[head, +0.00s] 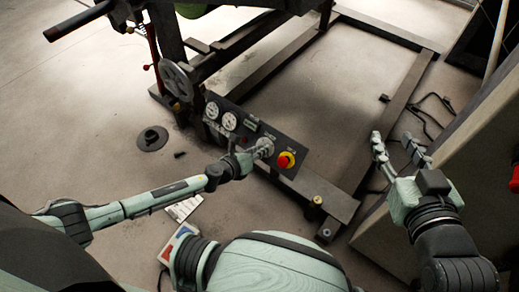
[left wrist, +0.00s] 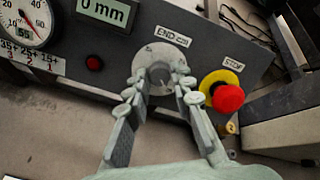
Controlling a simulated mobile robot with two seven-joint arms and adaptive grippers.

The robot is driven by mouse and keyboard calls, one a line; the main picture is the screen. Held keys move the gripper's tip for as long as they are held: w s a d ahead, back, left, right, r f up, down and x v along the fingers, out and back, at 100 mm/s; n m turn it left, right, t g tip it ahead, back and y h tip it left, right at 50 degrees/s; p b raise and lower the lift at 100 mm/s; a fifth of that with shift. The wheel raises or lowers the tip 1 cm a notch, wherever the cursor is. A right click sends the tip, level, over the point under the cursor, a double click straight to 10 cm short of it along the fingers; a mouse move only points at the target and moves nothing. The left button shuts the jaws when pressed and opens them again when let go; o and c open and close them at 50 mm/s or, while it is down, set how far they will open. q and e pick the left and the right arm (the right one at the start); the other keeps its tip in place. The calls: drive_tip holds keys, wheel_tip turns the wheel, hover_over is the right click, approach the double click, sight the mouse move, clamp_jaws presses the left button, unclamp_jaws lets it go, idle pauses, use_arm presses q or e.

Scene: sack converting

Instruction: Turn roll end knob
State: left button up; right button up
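The roll end knob (head: 264,147) is a round grey dial on the dark control panel (head: 243,122), below an END label. It also shows in the left wrist view (left wrist: 157,62). My left gripper (head: 250,155) is right at the knob; in the left wrist view its fingers (left wrist: 160,88) stand apart, one on each side of the knob's lower part. Whether they touch it I cannot tell. My right gripper (head: 398,147) is open and empty, away to the right of the panel.
A red stop button on a yellow base (head: 286,160) sits close right of the knob. Two gauges (head: 220,116) and a small display are on the panel's left. A dark metal frame (head: 345,190) runs behind. A large slanted panel (head: 445,170) stands near my right arm.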

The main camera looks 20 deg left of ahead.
use_arm(q)
drive_tip(key=o, duration=0.4)
drive_tip(key=shift+c, duration=0.2)
drive_tip(key=v, duration=1.2)
